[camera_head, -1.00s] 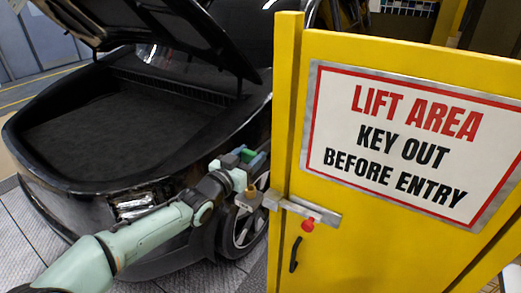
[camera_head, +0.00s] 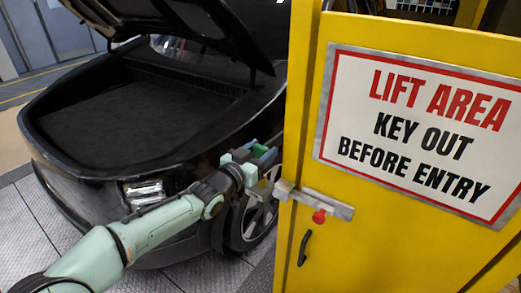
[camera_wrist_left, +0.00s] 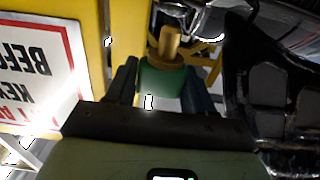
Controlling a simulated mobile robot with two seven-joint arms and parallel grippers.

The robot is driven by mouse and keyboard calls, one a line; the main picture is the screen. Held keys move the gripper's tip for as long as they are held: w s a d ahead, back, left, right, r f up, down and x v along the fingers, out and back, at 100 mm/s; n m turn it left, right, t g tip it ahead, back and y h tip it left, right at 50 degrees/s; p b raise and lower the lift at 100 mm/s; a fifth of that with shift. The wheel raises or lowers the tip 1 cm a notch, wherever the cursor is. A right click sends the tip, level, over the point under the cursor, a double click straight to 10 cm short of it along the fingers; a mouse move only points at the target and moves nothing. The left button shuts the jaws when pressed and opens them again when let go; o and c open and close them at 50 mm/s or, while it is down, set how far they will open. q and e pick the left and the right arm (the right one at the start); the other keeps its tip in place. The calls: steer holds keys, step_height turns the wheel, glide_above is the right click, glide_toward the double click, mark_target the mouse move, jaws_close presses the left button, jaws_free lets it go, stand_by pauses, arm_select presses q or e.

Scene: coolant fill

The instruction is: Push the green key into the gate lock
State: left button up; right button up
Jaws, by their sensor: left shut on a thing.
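My left gripper (camera_head: 258,156) is shut on the green key (camera_head: 262,151), beside the gate's left post. In the left wrist view the green key (camera_wrist_left: 163,80) sits between the two dark fingers, with its brass round shaft (camera_wrist_left: 171,42) pointing away from the gripper. The yellow gate (camera_head: 400,230) carries a grey metal lock bar (camera_head: 330,205) with a red knob (camera_head: 319,216). The lock's block (camera_head: 284,190) at the bar's left end is below and right of the gripper, apart from the key. The keyhole cannot be made out. My right gripper is not in view.
A black car (camera_head: 110,165) with its trunk lid raised stands behind and left of my left arm. Its wheel (camera_head: 258,218) is close behind the gripper. A warning sign (camera_head: 420,140) and a black handle (camera_head: 304,248) are on the gate.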

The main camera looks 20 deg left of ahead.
arm_select(q)
steer(key=shift+f+b, duration=0.85)
steer(key=shift+f, duration=0.4)
steer(key=shift+f+b, duration=1.55)
steer(key=shift+f, duration=0.25)
steer(key=o, duration=1.1)
steer(key=shift+o, duration=0.2)
steer(key=shift+v, duration=0.8)
steer(key=p+v, duration=0.1)
steer(key=v, duration=1.1)
steer(key=shift+w+d+r, duration=0.1)
